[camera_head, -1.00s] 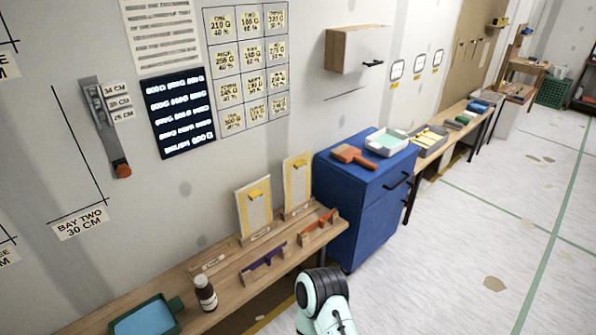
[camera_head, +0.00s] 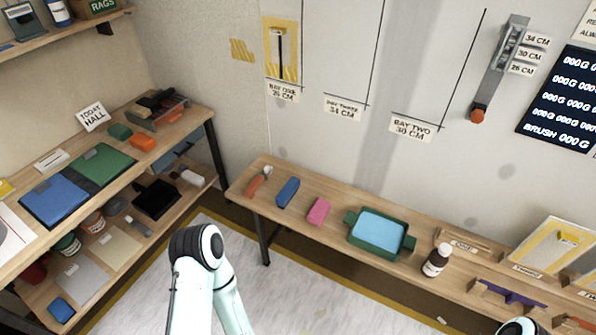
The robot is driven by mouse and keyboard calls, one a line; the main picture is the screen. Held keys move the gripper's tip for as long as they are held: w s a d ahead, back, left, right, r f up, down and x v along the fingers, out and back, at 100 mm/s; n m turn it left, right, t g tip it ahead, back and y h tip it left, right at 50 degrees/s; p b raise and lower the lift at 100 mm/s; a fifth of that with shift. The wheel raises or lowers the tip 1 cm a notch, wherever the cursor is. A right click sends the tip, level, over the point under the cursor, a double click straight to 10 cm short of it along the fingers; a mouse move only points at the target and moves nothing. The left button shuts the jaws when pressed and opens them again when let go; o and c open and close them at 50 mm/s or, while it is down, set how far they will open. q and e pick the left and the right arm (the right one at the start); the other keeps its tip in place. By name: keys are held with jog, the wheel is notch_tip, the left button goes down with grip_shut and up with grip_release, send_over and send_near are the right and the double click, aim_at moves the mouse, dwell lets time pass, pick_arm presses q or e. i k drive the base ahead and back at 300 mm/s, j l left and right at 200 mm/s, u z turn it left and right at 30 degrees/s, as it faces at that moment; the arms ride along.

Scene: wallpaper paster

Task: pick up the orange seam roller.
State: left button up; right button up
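An orange-handled tool (camera_head: 257,182) lies at the left end of the long wooden bench (camera_head: 338,238). It has a pale end and is small in view, so I cannot tell for sure that it is the seam roller. Another orange piece (camera_head: 577,323) shows at the lower right edge, cut off by the frame. My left arm comes in at the bottom, left of the bench. A bit of my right arm shows at the bottom right. Neither gripper is in view.
On the bench are a blue block (camera_head: 288,192), a pink block (camera_head: 319,212), a green tray (camera_head: 378,232), a dark bottle (camera_head: 437,261) and a purple piece (camera_head: 511,293). A laden shelf unit (camera_head: 185,120) stands left. Open floor (camera_head: 290,303) lies before the bench.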

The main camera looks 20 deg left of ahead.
aim_at(248, 191)
jog(key=u, duration=1.05)
